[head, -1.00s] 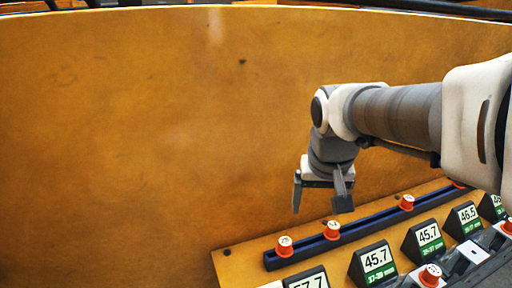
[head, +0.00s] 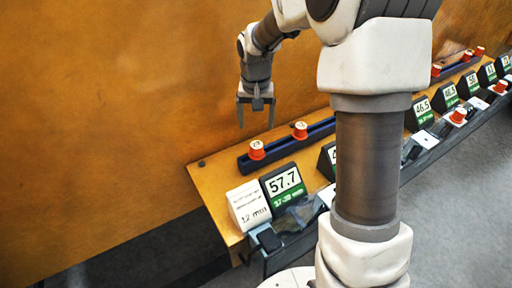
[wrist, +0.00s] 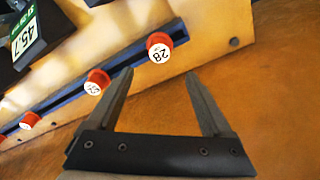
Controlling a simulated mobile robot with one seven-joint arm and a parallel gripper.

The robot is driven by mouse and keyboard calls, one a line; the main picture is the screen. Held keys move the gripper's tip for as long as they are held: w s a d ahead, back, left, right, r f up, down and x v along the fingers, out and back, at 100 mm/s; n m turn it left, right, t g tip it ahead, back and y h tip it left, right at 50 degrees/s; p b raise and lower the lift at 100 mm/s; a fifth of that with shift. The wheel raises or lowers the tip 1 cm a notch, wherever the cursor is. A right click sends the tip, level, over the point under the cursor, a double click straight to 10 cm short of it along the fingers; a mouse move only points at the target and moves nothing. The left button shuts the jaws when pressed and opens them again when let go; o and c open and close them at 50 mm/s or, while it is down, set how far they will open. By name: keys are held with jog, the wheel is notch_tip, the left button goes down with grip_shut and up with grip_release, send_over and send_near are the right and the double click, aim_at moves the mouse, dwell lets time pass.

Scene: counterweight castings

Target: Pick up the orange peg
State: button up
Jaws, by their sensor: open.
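Several orange pegs with white numbered tops stand along a dark blue rail (head: 281,147); the frames do not single one out. The left-end orange peg (head: 257,150) also shows in the wrist view (wrist: 159,47), just beyond my fingertips. A second orange peg (head: 300,130) stands to its right in the head view and also shows in the wrist view (wrist: 97,81). My gripper (head: 256,113) is open and empty, pointing down above the left-end peg and apart from it. In the wrist view both fingers (wrist: 160,76) show with nothing between them.
A display reading 57.7 (head: 283,184) and a white sign block (head: 249,205) stand in front of the rail. More displays and orange pegs run to the right. A large orange-brown wall (head: 110,110) rises behind. My arm hides part of the bench.

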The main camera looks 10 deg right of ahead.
aim_at(256, 145)
jog(key=f, duration=0.5)
jog(key=shift+w+d+f, duration=0.1)
jog(key=shift+w+f, duration=0.15)
jog(key=shift+w, duration=0.05)
jog(key=shift+f+p, duration=0.6)
jog(key=shift+f, duration=2.15)
jog(key=c, duration=1.2)
jog(key=shift+w+r, duration=0.1)
jog(key=shift+r, duration=0.05)
notch_tip(256, 145, up, 4)
jog(key=shift+d+f+b, duration=0.1)
jog(key=shift+f+b, duration=0.1)
jog(key=shift+b, duration=0.1)
jog(key=w+d+r, duration=0.7)
jog(key=w+d, duration=0.1)
jog(key=shift+d+b, duration=0.15)
jog(key=shift+b, duration=0.3)
